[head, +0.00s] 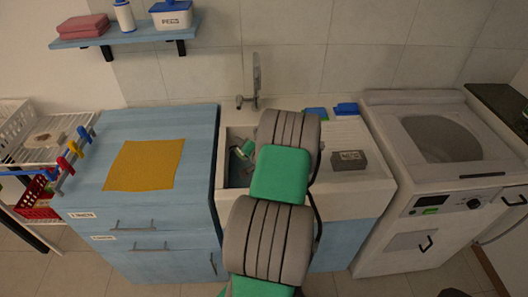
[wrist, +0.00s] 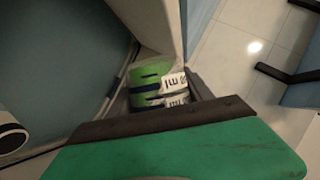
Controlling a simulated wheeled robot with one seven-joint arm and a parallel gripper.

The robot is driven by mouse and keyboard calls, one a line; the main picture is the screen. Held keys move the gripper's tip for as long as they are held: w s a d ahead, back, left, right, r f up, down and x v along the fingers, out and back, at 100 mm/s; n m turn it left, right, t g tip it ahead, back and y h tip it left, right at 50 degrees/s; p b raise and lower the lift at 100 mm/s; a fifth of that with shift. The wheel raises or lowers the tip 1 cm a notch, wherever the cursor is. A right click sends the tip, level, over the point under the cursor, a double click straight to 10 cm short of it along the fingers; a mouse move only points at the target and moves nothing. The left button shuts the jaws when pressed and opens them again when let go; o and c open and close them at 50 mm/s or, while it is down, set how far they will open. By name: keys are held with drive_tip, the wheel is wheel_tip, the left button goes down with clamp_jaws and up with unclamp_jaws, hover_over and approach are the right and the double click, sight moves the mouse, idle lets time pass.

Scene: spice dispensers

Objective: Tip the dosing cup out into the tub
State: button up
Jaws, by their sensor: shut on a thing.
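My gripper (head: 243,152) is low over the sink basin in the head view, largely hidden by my own arm. In the wrist view my gripper (wrist: 160,98) is shut on a small green-and-white item (wrist: 149,76) with dark bands and printed marks. This may be the dosing cup; its opening and contents cannot be made out. A white tub with a blue lid and a label (head: 171,17) stands on the wall shelf; I cannot tell whether it is the task's tub.
The sink (head: 236,133) has a tap (head: 247,102) behind it. A grey box (head: 349,160) and blue items (head: 346,108) are on its right side. The blue cabinet (head: 200,130) bears a yellow cloth (head: 146,165). A washing machine (head: 390,235) stands right.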

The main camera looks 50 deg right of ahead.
drive_tip(key=shift+r+m+t+y+p, duration=0.7)
drive_tip(key=shift+r+m+t, duration=0.15)
drive_tip(key=shift+m, duration=0.45)
idle(1.6)
drive_tip(key=shift+s+d+r+m+t+y+b, duration=0.35)
drive_tip(key=shift+d+m+b, duration=0.3)
drive_tip(key=shift+b, duration=0.45)
idle(0.4)
drive_tip(key=shift+s+d+r+m+t+b, duration=0.15)
drive_tip(key=shift+r+m+t+b, duration=0.2)
drive_tip(key=shift+m+t+b, duration=0.25)
idle(1.0)
